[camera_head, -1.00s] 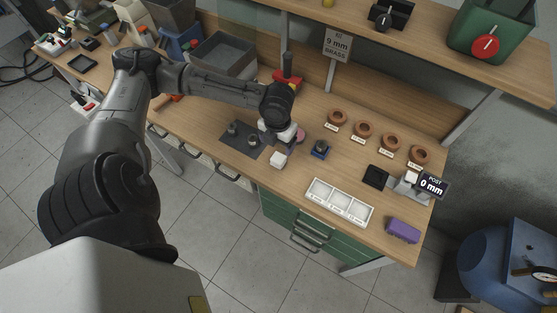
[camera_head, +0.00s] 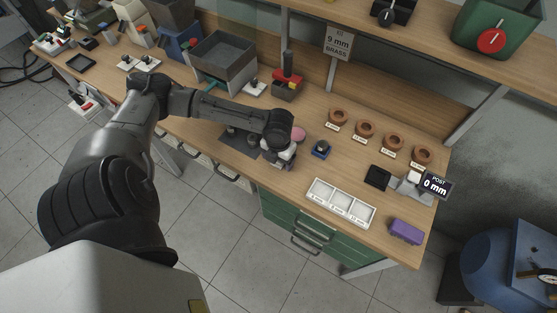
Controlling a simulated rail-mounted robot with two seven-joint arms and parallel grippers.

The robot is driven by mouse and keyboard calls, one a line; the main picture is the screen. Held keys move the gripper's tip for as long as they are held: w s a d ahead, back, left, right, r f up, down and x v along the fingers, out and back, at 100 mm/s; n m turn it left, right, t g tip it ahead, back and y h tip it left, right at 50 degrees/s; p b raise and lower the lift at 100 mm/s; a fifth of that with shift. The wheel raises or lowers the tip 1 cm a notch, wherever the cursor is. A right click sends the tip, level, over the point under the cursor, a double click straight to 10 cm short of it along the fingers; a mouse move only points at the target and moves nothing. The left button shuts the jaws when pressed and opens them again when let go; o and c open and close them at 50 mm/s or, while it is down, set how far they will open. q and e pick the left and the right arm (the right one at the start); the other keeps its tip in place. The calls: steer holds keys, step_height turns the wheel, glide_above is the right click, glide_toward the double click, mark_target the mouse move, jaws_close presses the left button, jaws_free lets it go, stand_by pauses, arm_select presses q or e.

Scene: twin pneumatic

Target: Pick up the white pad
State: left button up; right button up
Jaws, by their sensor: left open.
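My left arm reaches from the left across the bench, and my left gripper (camera_head: 281,162) points down near the bench's front edge, beside the dark grey mat (camera_head: 237,139). The gripper is open. The small white block that showed at this spot earlier, which looks like the white pad, is now hidden or nearly hidden by the gripper. I cannot tell whether the fingers touch it. A round pink pad (camera_head: 298,134) lies just behind the gripper. My right gripper is not in view.
A blue fixture (camera_head: 320,150) stands just right of the gripper. A white divided tray (camera_head: 341,202), a purple block (camera_head: 406,232) and a black square pad (camera_head: 377,177) are further right. Several brown rings (camera_head: 364,129) line the back. A red-topped device (camera_head: 288,83) stands behind the arm.

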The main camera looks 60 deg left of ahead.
arm_select(q)
steer(key=shift+f, duration=0.1)
steer(key=shift+c, duration=0.2)
steer(key=c, duration=1)
steer(key=shift+o, duration=0.2)
step_height(320, 180, up, 4)
steer(key=shift+f+p, duration=0.1)
steer(key=shift+p, duration=0.4)
steer(key=w+d+r+p, duration=0.1)
steer(key=w+d+r, duration=0.3)
steer(key=d+r, duration=0.3)
steer(key=d, duration=0.4)
steer(key=shift+r, duration=0.1)
